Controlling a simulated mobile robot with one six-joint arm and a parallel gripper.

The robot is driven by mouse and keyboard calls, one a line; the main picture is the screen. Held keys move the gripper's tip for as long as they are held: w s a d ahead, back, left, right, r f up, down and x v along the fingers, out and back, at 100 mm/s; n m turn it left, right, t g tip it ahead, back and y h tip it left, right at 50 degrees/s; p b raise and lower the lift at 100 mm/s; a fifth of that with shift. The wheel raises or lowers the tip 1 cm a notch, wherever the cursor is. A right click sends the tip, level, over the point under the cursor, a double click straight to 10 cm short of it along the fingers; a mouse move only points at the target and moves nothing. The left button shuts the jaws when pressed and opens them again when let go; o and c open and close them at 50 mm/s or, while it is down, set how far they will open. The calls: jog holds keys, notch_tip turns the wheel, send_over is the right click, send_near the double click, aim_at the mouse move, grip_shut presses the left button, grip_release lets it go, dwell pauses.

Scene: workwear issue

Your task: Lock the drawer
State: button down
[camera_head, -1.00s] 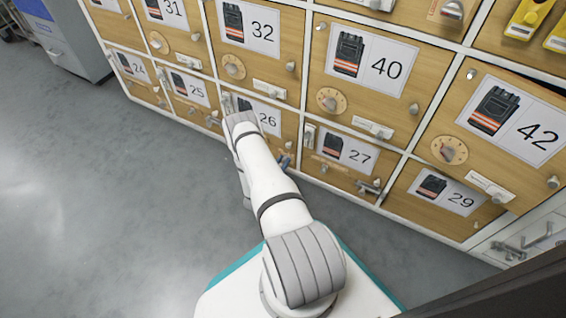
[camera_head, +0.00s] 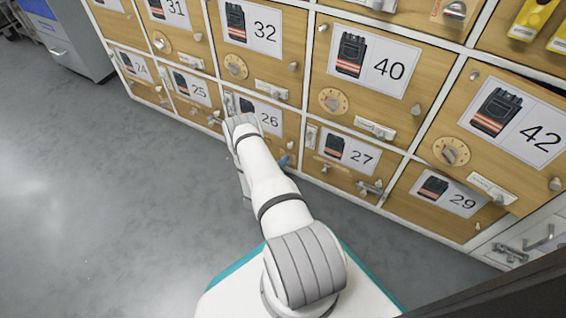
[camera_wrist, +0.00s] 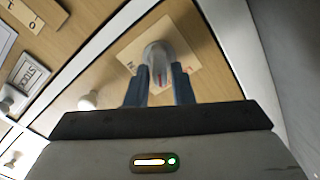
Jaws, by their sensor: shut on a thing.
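In the wrist view my gripper (camera_wrist: 159,82) has its two blue-grey fingers on either side of a pale rounded knob (camera_wrist: 157,52) and is shut on it. The knob has a red mark and sits on a square beige plate (camera_wrist: 188,52) with a letter beside it, on a wooden front. In the head view my arm reaches to the lower row at the front numbered 26 (camera_head: 287,124). A blue finger shows just past the arm there; the arm hides the knob and most of the gripper.
Fronts 25 (camera_head: 193,88) and 27 (camera_head: 347,152) flank it, with handles and latches sticking out. Front 32 (camera_head: 252,30) is above, with a round dial. The grey floor (camera_head: 100,200) is clear.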

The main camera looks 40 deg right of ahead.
jog(key=n, duration=0.6)
jog(key=shift+w+f, duration=0.15)
jog(key=shift+f, duration=0.15)
jog(key=shift+n, duration=0.4)
jog(key=c, duration=1.4)
grip_release()
jog(key=shift+c, duration=0.2)
jog(key=shift+a, duration=0.1)
jog(key=p+v, duration=0.3)
jog(key=v, duration=0.4)
jog(key=shift+a, duration=0.35)
